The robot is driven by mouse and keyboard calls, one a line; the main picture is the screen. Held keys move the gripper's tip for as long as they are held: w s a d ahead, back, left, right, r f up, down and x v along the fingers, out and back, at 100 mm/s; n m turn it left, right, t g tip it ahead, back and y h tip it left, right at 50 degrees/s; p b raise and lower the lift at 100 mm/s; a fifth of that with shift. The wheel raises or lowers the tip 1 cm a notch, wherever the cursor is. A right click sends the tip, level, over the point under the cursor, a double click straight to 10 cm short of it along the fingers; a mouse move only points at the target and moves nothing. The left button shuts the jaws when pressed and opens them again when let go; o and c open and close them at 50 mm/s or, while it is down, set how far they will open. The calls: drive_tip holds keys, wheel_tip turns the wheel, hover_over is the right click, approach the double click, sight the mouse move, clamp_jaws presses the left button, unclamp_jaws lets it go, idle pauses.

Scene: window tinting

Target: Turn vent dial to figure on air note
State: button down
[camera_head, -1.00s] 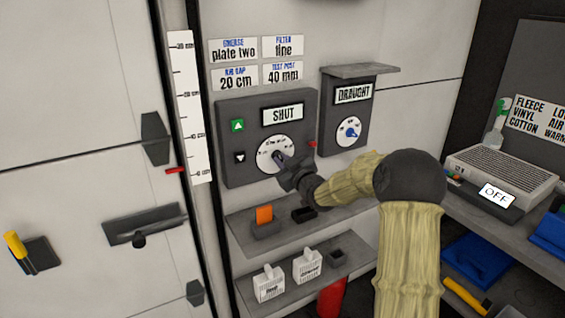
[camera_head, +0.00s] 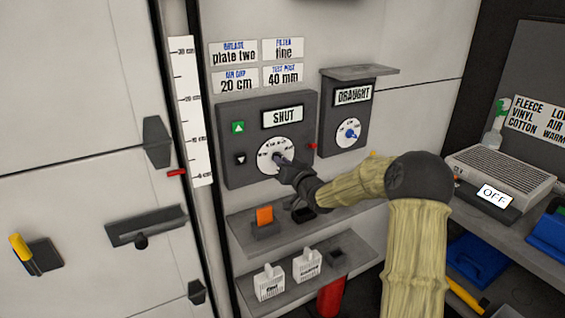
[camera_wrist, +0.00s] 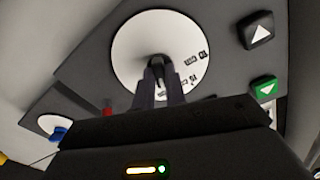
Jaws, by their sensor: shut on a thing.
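The vent dial (camera_head: 269,151) is a round white dial with dark markings on a grey control box (camera_head: 298,115), under a plate reading SHUT (camera_head: 282,116). My gripper (camera_head: 281,160) is shut on the dial's dark centre knob. In the wrist view my gripper's fingers (camera_wrist: 160,85) close on the knob, and the white dial face (camera_wrist: 135,50) shows a few markings, one reading 10 cm. The fingers hide part of the dial. The air note (camera_head: 236,81) above the box reads 20 cm.
Green and black arrow buttons (camera_head: 238,127) sit left of the dial. A DRAUGHT box with a small blue-knobbed dial (camera_head: 348,132) hangs to the right. A shelf (camera_head: 245,228) with an orange item (camera_head: 265,216) lies below. A white ruler strip (camera_head: 190,110) is at left.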

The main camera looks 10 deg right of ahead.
drive_tip(key=shift+f, duration=0.15)
drive_tip(key=c, duration=1.4)
unclamp_jaws()
drive_tip(key=shift+c, duration=0.2)
drive_tip(key=b+v, duration=0.1)
drive_tip(key=v, duration=1.6)
drive_tip(key=shift+s+b, duration=0.2)
drive_tip(key=shift+b, duration=0.1)
